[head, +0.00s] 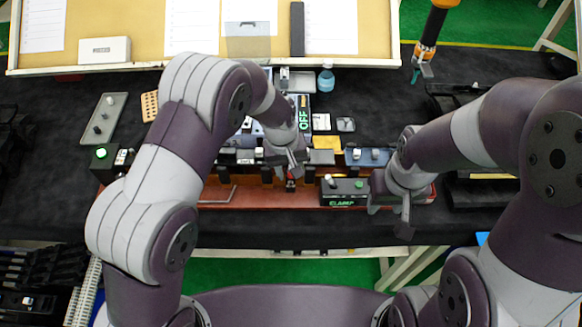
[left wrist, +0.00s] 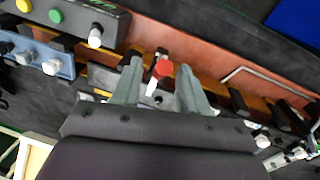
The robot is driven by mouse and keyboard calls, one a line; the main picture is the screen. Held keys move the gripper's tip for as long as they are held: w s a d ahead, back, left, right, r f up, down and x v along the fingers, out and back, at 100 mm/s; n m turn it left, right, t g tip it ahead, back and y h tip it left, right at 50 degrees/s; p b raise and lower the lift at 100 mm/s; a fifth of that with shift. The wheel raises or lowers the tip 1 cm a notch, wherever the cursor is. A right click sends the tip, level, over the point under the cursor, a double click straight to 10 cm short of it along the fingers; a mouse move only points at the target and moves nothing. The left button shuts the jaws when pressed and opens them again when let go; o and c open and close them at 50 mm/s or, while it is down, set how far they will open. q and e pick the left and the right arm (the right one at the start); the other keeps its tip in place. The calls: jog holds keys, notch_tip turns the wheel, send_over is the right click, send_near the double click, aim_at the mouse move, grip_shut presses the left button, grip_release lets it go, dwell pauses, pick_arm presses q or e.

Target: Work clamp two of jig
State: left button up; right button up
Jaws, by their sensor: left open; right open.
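The jig is a long red-brown base (head: 262,196) with a row of black and metal clamps along it. One clamp has a lever with a red tip (left wrist: 163,68) and a white shaft; I cannot tell its number. My left gripper (head: 291,176) is over the middle of the jig. In the left wrist view its fingers (left wrist: 160,82) are open, with the red tip between them and no clear contact. The red tip also shows in the head view (head: 291,187). My right gripper (head: 391,214) is open and empty at the jig's right front.
A dark box marked CLAMP (head: 345,201) stands on the jig, left of my right gripper. A box reading OFF (head: 304,112) is behind. A grey tray (head: 103,118) and blue bottle (head: 326,79) are farther back.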

pick_arm(q)
jog(key=shift+d+f, duration=0.1)
jog(key=shift+f, duration=0.4)
jog(key=shift+s+f, duration=0.15)
jog(key=shift+f, duration=0.4)
jog(key=shift+c, duration=0.2)
